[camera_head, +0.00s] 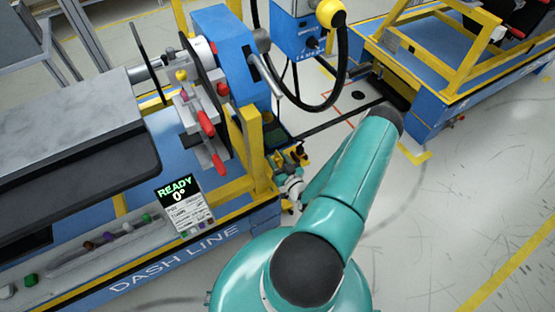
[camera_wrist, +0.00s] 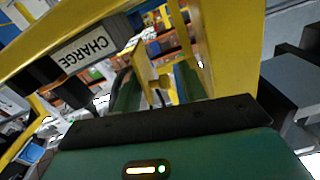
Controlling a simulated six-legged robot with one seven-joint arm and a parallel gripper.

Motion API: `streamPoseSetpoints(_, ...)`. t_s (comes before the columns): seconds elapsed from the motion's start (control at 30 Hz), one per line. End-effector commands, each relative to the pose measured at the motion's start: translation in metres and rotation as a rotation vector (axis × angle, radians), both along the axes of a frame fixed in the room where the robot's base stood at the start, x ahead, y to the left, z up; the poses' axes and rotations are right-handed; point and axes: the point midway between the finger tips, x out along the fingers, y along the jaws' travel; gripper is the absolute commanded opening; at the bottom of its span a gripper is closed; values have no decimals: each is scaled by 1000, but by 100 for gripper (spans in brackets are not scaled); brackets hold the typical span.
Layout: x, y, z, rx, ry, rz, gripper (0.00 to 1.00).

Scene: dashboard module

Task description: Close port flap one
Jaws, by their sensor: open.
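My gripper (camera_wrist: 157,88) is open in the wrist view, its two green fingers pointing away from the camera. A yellow frame with a white CHARGE label (camera_wrist: 85,48), seen upside down, crosses the upper left. I cannot clearly make out port flap one or its angle. In the head view, my teal arm reaches down beside the yellow post (camera_head: 254,150) of the dash line stand, and the fingertips are hard to make out there.
Red-handled clamps (camera_head: 205,122) stand behind. A blue charger box (camera_head: 298,37) with a black cable hangs at the back. The floor (camera_head: 460,220) at right is clear.

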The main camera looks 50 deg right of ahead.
Motion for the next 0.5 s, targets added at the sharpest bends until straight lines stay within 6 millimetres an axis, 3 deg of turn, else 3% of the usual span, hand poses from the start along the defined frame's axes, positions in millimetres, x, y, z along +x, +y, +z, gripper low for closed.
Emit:
streamPoseSetpoints(0.07,0,0,0,0,0,0,38)
streamPoseSetpoints(0.2,0,0,0,0,0,0,10)
streamPoseSetpoints(0.27,0,0,0,0,0,0,1)
streamPoseSetpoints(0.5,-1,0,0,2,-1,0,1)
